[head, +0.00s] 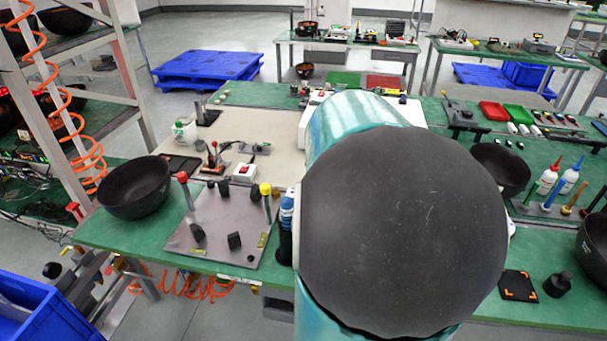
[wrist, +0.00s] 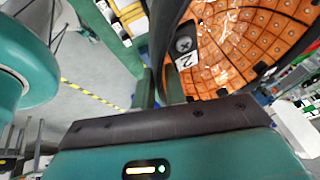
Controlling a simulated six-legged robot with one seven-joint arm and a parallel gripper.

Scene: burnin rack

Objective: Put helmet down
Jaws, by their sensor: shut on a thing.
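The helmet (wrist: 245,45), a dark shell lined with orange tiles, fills the upper right of the wrist view. A label with a "2" is on its inside near the rim. My gripper (wrist: 160,88) is shut on the helmet's dark rim, one finger on each side.
Similar dark shells lie on the green table (head: 120,233): a left one (head: 135,190) open side up, one behind my arm (head: 512,172), one at the right edge (head: 594,240). A grey fixture plate (head: 215,245) with posts stands beside the left shell. Blue crate (head: 45,315) on the floor.

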